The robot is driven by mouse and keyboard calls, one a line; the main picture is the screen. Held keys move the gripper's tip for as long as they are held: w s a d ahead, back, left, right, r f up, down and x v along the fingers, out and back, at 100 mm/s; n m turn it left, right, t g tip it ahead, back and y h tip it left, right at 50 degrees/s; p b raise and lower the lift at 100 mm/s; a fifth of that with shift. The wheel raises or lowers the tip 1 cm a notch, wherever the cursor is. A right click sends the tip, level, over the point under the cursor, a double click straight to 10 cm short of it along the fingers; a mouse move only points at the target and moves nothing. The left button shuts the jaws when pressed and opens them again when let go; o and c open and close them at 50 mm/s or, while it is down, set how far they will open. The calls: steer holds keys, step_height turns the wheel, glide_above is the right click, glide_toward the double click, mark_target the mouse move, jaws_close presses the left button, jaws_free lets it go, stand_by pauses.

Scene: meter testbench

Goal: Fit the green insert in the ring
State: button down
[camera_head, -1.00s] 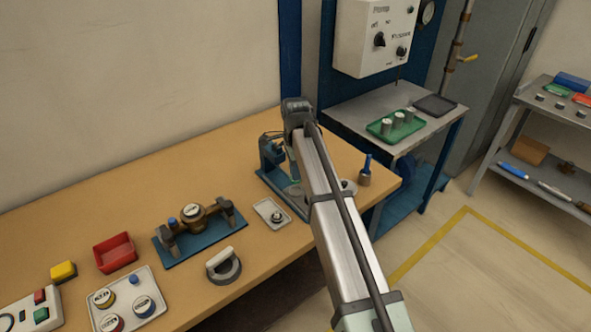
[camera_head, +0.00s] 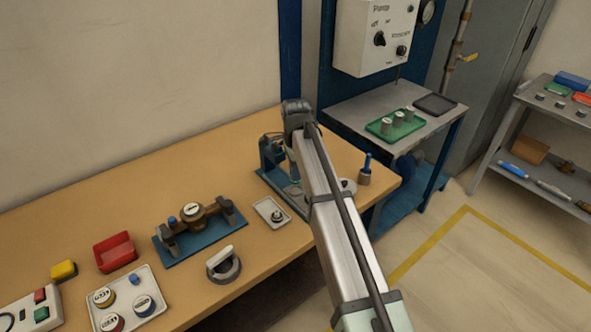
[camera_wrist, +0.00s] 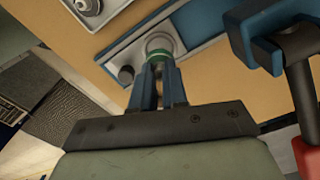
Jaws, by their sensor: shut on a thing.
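In the wrist view my gripper (camera_wrist: 159,72) is shut on the green insert (camera_wrist: 160,56), which shows as a green band between the fingertips. A pale metal ring (camera_wrist: 158,42) shows right at the insert, over the grey and blue fixture base (camera_wrist: 194,30). I cannot tell whether the insert is seated in the ring or just above it. In the head view my arm hides the insert and most of the gripper; the blue bench press (camera_head: 271,172) shows beside the arm.
A brass meter on a blue plate (camera_head: 196,248) sits further left.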

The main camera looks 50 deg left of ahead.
steer(key=shift+f, duration=2.05)
stand_by(2.0)
steer(key=c, duration=0.8)
jaws_free()
steer(key=shift+r, duration=0.1)
steer(key=shift+r, duration=3.4)
